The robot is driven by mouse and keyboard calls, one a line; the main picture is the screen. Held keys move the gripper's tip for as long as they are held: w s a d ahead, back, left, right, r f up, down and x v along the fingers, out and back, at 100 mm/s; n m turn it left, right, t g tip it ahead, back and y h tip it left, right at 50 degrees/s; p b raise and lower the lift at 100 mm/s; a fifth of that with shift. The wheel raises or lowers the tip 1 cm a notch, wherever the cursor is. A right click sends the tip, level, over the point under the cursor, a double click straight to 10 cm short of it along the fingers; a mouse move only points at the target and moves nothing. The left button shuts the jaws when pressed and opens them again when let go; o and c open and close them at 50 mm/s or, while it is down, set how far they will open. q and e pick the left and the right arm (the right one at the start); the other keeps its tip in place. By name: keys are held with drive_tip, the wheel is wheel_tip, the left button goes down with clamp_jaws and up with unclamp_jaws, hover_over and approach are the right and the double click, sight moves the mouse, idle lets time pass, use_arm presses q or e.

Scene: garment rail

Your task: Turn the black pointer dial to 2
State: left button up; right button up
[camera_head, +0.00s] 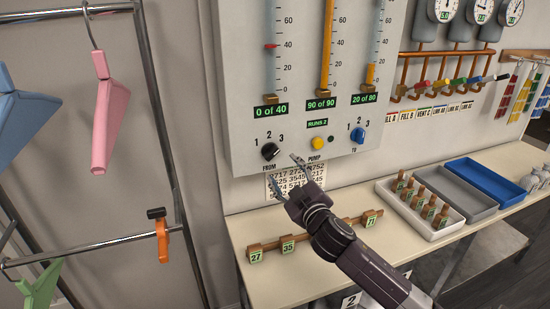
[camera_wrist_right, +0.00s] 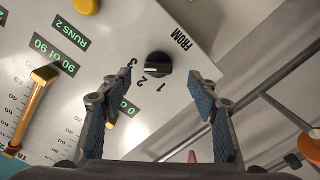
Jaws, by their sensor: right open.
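The black pointer dial (camera_head: 270,152) marked FROM sits at the lower left of the grey panel, with 1, 2 and 3 printed around its top. It also shows in the right wrist view (camera_wrist_right: 158,66). Its pale pointer line seems to lie toward the 3 side; the exact setting is hard to tell. My right gripper (camera_head: 282,166) is open and empty just below and in front of the dial, apart from it. In the wrist view the dial lies beyond and between the two blue-padded fingers (camera_wrist_right: 165,88). My left gripper is not in view.
A yellow PUMP button (camera_head: 317,143) and a blue TO dial (camera_head: 357,135) sit to the right. A number sheet (camera_head: 284,186) hangs below the panel. A rail with tags (camera_head: 305,238) and a white tray (camera_head: 410,211) stand on the bench. A pink hanger (camera_head: 108,115) hangs at left.

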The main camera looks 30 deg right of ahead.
sight(274, 157)
drive_tip(key=shift+p+x, duration=1.05)
drive_tip(key=shift+x, duration=2.8)
drive_tip(key=shift+a+r, duration=0.15)
drive_tip(key=shift+c, duration=0.3)
drive_tip(key=c, duration=1.1)
